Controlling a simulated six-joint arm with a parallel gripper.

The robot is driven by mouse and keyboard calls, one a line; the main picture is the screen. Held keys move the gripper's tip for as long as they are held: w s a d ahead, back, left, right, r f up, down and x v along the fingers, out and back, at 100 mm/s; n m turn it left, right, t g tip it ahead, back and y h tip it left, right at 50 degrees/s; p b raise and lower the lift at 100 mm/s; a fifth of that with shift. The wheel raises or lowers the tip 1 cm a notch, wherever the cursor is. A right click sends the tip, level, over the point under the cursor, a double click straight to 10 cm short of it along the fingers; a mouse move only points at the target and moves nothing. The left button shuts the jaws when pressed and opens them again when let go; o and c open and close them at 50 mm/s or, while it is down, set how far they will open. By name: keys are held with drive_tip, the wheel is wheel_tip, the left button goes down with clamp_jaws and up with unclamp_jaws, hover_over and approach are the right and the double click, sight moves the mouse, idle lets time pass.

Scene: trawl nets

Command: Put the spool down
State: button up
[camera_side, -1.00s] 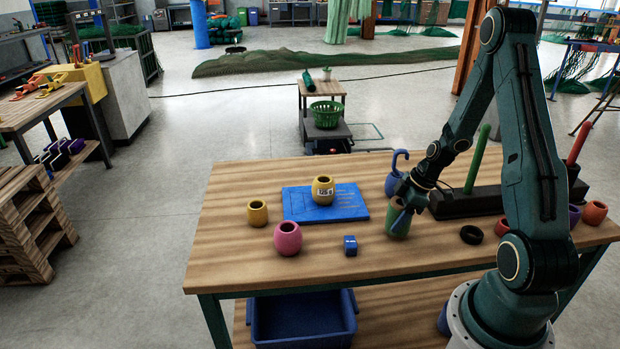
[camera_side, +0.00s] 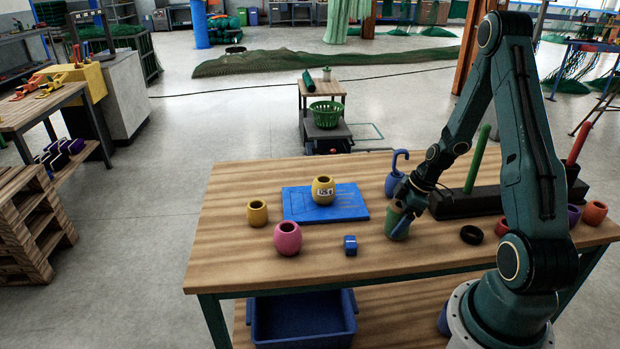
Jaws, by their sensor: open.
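A green spool (camera_side: 397,226) stands on the wooden table (camera_side: 250,185), right of centre, and looks upright. My gripper (camera_side: 405,208) is open at its top rim, with the fingers at or over the rim; whether they touch it I cannot tell. A yellow spool with a white label (camera_side: 323,190) stands on a blue mat (camera_side: 297,207). A smaller yellow spool (camera_side: 257,213) and a pink spool (camera_side: 288,239) stand to the left.
A blue cube (camera_side: 350,245) lies left of the green spool, and a black ring (camera_side: 471,235) to its right. A blue hooked piece (camera_side: 394,180) stands behind. A dark rack with a green peg (camera_side: 478,160) is at the right. The table's front left is clear.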

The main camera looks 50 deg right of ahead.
drive_tip(key=shift+r, duration=0.1)
drive_tip(key=v, duration=1.2)
idle(0.6)
drive_tip(key=shift+w+a+r, duration=0.15)
drive_tip(key=shift+a+r, duration=0.2)
drive_tip(key=shift+r, duration=0.05)
drive_tip(key=s+a+r+m+h, duration=0.1)
drive_tip(key=a+r+m, duration=0.1)
drive_tip(key=a+r, duration=0.65)
drive_tip(key=s+a+r+m+h, duration=0.1)
drive_tip(key=a+r+m+h, duration=0.1)
drive_tip(key=a+r, duration=0.65)
drive_tip(key=s+a+m+t, duration=0.2)
drive_tip(key=s+a, duration=0.4)
drive_tip(key=a, duration=0.1)
drive_tip(key=shift+s+a+r+m+y, duration=0.2)
drive_tip(key=shift+a+r+m+y, duration=0.1)
drive_tip(key=shift+a+r+m, duration=0.1)
